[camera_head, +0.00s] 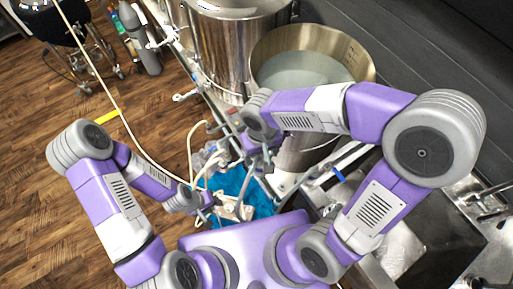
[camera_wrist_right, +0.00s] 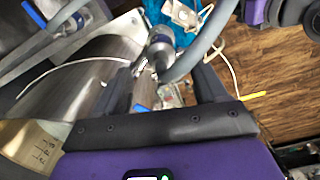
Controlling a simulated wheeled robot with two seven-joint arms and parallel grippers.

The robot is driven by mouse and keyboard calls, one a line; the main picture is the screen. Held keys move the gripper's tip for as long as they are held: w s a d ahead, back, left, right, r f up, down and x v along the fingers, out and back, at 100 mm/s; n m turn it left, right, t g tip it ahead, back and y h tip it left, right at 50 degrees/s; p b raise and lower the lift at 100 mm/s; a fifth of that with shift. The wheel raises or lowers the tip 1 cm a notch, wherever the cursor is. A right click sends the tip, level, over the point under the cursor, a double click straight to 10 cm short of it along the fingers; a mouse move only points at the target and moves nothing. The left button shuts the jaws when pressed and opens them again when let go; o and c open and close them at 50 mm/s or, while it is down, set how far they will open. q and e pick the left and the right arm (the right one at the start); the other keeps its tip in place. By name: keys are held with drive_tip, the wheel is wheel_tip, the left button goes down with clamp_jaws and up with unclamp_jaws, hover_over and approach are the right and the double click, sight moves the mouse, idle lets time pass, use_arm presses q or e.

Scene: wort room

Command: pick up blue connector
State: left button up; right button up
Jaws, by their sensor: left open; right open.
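A small blue piece (camera_wrist_right: 140,108), possibly the blue connector, shows between the fingers of my right gripper (camera_wrist_right: 162,82) in the right wrist view. A silver fitting and a grey hose lie just beyond it. Whether the fingers touch any of these cannot be told. In the head view my right gripper (camera_head: 262,155) is open over the cluster of hoses and fittings beside the steel pots, and the connector cannot be made out there. My left gripper (camera_head: 222,208) is open, lower and further left, near pale hoses above a blue cloth.
A blue cloth (camera_head: 262,203) lies under the hoses. A steel pot (camera_head: 345,62) of liquid and a taller steel vessel (camera_head: 222,45) stand behind. A sink (camera_head: 425,225) with a blue-handled valve (camera_head: 338,174) is at the right. A pale hose (camera_head: 112,88) crosses the wooden floor, open at left.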

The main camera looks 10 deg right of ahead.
sight(260, 165)
drive_tip(key=f, duration=0.7)
drive_tip(key=shift+s+a+f+b, duration=0.1)
drive_tip(key=shift+s+b, duration=0.1)
drive_tip(key=shift+b, duration=0.2)
drive_tip(key=shift+c, duration=0.3)
drive_tip(key=c, duration=1.2)
wheel_tip(260, 165, up, 10)
drive_tip(key=shift+r+p, duration=0.1)
drive_tip(key=shift+p, duration=0.7)
drive_tip(key=shift+c, duration=0.2)
drive_tip(key=shift+r+p, duration=1.85)
drive_tip(key=shift+r, duration=0.4)
